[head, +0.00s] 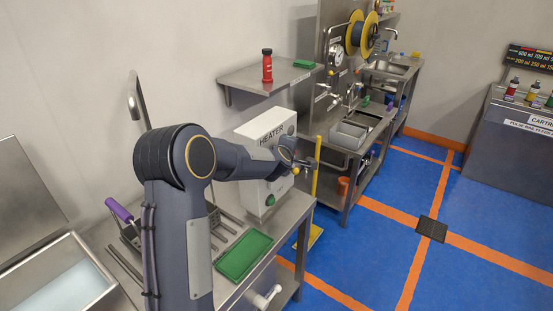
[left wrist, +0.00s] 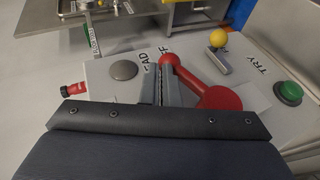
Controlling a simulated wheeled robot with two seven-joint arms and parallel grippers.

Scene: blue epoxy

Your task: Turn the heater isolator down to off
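The white heater box (head: 262,140) stands on the steel bench in the head view. In the left wrist view the red isolator lever (left wrist: 193,78) runs from a round red hub (left wrist: 222,98) to a red ball end (left wrist: 168,59). The ball lies right beside a label of which "FF" shows. My left gripper (head: 300,164) is at the face of the box. In the left wrist view its fingers (left wrist: 166,78) are together with only a thin seam between them, tips right at the ball end. I cannot tell whether they touch it. My right gripper is out of view.
On the panel are a yellow-balled lever (left wrist: 218,40), a green button (left wrist: 289,92) and a grey button (left wrist: 124,70). A green tray (head: 244,256) lies on the bench. A yellow pole (head: 315,190) stands just right of the box.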

